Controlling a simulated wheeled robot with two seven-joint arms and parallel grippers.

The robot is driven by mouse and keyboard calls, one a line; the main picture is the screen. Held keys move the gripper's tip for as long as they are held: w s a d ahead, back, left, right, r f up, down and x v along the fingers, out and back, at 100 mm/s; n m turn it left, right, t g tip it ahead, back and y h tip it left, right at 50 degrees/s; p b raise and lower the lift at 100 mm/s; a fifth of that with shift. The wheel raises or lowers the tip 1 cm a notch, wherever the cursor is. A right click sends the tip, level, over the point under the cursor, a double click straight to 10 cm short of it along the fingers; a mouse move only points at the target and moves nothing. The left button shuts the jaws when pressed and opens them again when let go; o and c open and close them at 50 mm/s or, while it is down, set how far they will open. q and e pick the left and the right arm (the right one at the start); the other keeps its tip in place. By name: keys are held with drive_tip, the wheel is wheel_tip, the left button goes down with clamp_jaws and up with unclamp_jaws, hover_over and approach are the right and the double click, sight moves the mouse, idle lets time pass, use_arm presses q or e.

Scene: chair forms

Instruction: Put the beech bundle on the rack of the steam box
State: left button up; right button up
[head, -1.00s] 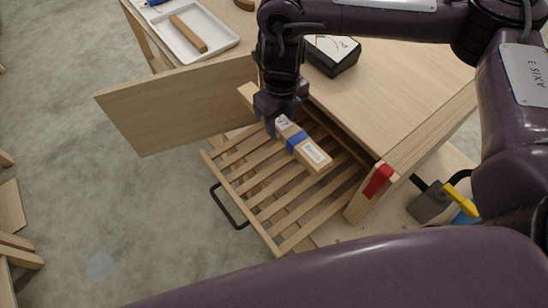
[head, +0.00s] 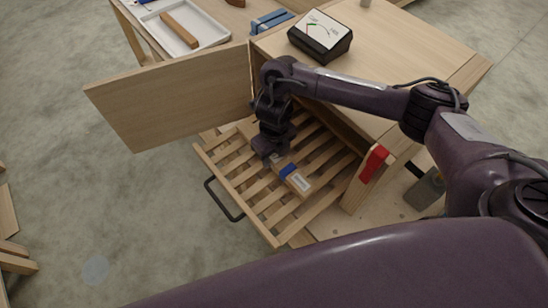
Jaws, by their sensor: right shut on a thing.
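The beech bundle (head: 299,184), pale wood with a blue band and a white label, lies along the slats of the rack. Whether it rests fully on the slats or hangs just above them I cannot tell. My right gripper (head: 272,149) is shut on the bundle's far part and hides some of it. The slatted rack (head: 267,226) is pulled out of the steam box (head: 420,62), with its black handle at the front left. My left gripper is not in view.
The box's door (head: 170,98) stands open on the left. A black gauge (head: 320,41) sits on top. A white tray (head: 196,38) with a wooden piece stands behind. A red patch (head: 373,163) marks the box's near edge. The rack's left slats are clear.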

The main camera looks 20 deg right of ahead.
drive_tip(key=shift+f, duration=0.65)
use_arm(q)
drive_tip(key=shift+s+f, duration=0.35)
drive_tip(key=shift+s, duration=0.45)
use_arm(e)
drive_tip(key=shift+f, duration=0.1)
drive_tip(key=shift+f+b, duration=0.15)
drive_tip(key=shift+b, duration=0.15)
drive_tip(key=o, duration=0.9)
drive_tip(key=shift+o, duration=1.3)
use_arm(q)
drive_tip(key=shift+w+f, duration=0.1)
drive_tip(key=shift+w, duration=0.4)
